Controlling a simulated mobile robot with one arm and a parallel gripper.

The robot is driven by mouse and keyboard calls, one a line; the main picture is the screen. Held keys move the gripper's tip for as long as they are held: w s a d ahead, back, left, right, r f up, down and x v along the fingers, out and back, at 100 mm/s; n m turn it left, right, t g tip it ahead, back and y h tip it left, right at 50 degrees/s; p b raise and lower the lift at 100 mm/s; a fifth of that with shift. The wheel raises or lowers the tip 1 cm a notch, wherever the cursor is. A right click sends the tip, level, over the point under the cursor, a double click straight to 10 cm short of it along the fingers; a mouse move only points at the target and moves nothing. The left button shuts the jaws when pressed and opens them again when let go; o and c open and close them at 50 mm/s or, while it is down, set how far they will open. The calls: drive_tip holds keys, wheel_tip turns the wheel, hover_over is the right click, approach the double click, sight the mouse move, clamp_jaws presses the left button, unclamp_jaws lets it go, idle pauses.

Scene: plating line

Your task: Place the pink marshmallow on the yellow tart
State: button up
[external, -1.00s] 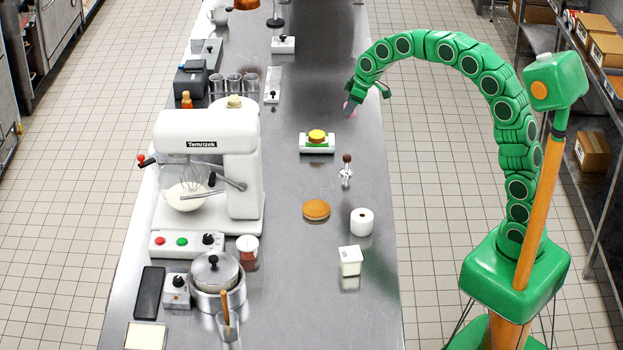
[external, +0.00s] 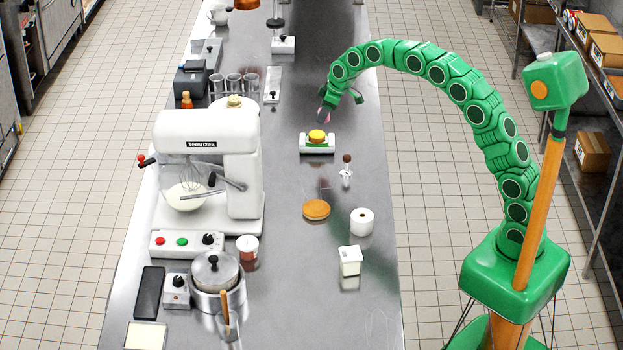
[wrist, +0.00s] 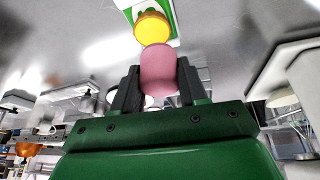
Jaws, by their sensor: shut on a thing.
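The pink marshmallow (wrist: 159,72) is held between the two dark fingers of my gripper (wrist: 158,85) in the wrist view. In the external view my gripper (external: 322,113) is above the steel counter, just above and behind the yellow tart (external: 317,136), and only a bit of pink shows there. The tart sits on a white and green stand (external: 317,149). In the wrist view the yellow tart (wrist: 152,27) appears just beyond the marshmallow, which overlaps its lower edge. I cannot tell the exact gap between them.
A small dark-topped tool (external: 346,168), a brown round disc (external: 316,209), a white roll (external: 361,222) and a white container (external: 350,261) stand nearer on the counter (external: 300,290). A white mixer (external: 235,165) stands at left. The counter right of the tart is clear.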

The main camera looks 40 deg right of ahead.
sight(312, 133)
drive_tip(key=shift+w+a+f, duration=0.15)
drive_tip(key=shift+w+f, duration=0.55)
drive_tip(key=shift+f, duration=0.15)
drive_tip(key=shift+w+a+f, duration=0.1)
drive_tip(key=shift+w+f, duration=0.6)
drive_tip(key=shift+f, duration=0.15)
drive_tip(key=shift+w+f, duration=0.1)
drive_tip(key=shift+f, duration=1.5)
drive_tip(key=shift+f, duration=0.15)
drive_tip(key=o, duration=0.7)
drive_tip(key=shift+c, duration=0.2)
